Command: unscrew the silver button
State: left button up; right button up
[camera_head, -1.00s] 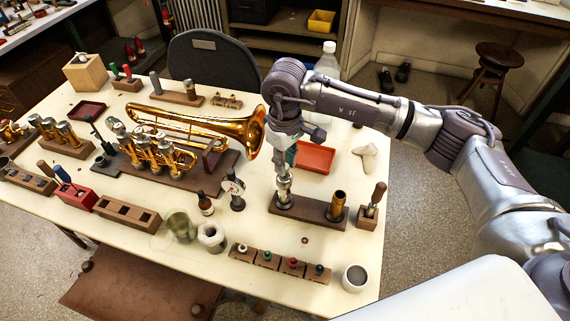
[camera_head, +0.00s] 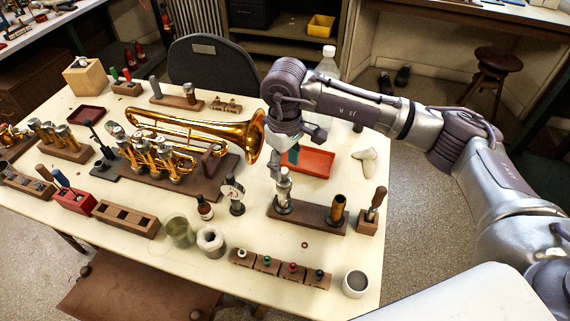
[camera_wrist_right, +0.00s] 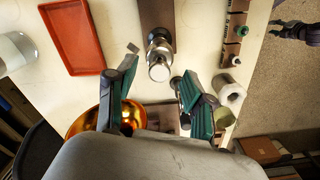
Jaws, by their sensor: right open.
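A silver valve (camera_head: 283,190) stands upright at the left end of a dark wooden holder (camera_head: 310,214). Its shiny round silver top, which I take for the silver button (camera_wrist_right: 158,72), faces the right wrist camera. My right gripper (camera_head: 288,156) is just above and behind the valve in the head view, pointing down. In the wrist view my right gripper (camera_wrist_right: 153,66) has its fingers spread apart, with the valve top seen between them. I see nothing held. Whether a finger touches the valve is unclear. My left gripper is not in view.
A brass tube (camera_head: 337,210) stands at the holder's right end. A red tray (camera_head: 310,163) lies behind it. A dial gauge (camera_head: 233,194) and a trumpet (camera_head: 175,150) are to the left. Small blocks with coloured buttons (camera_head: 268,264) and a white cup (camera_head: 355,283) are in front.

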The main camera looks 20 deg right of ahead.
aim_at(285, 171)
notch_tip(285, 171, up, 13)
jog(key=m+p, duration=0.6)
jog(key=m, duration=0.7)
jog(key=f+m+p, duration=0.1)
jog(key=f, duration=0.3)
jog(key=f+m+p, duration=0.2)
jog(key=f, duration=0.3)
jog(key=f+m+p, duration=0.2)
jog(key=f, duration=0.2)
jog(key=shift+a+f, duration=0.2)
jog(key=shift+f, duration=0.2)
grip_shut()
jog(key=c, duration=0.7)
grip_release()
grip_shut()
